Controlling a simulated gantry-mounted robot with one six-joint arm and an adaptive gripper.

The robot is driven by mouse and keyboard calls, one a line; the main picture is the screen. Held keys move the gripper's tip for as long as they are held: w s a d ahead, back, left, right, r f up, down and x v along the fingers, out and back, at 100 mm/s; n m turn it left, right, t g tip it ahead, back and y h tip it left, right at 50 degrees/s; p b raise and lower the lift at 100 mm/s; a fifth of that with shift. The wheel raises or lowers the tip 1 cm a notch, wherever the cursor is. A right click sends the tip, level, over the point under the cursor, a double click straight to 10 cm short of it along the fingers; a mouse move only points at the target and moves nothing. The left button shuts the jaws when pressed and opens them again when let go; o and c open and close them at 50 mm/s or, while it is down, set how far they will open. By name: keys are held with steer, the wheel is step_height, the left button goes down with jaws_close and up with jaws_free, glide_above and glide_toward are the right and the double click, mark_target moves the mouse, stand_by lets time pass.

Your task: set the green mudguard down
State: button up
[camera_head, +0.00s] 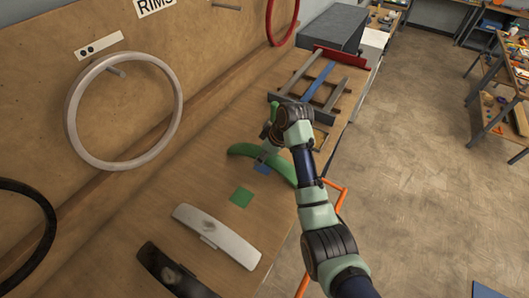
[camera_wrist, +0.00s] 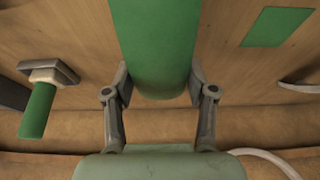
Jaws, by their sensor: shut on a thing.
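The green mudguard is a curved strip; in the head view its left part (camera_head: 242,150) and right end show on either side of my gripper (camera_head: 263,158). In the wrist view the mudguard (camera_wrist: 155,40) runs between the two fingers of my gripper (camera_wrist: 158,88), which is shut on it. It is over the wooden bench top (camera_head: 185,190); I cannot tell whether it touches the wood. A flat green square (camera_head: 241,197) lies bare on the bench, nearer the camera than the mudguard; it also shows at upper right in the wrist view (camera_wrist: 275,27).
A white mudguard (camera_head: 215,235) and a black one (camera_head: 175,272) lie at the near end. A small blue patch (camera_head: 262,168) shows beside my gripper. A green-handled item (camera_wrist: 38,110) is at left in the wrist view. A white rim (camera_head: 73,120) hangs on the back board.

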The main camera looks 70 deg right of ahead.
steer(key=shift+f, duration=0.1)
steer(key=o, duration=1.3)
steer(key=b+v, duration=0.1)
steer(key=v, duration=0.7)
steer(key=shift+f, duration=0.1)
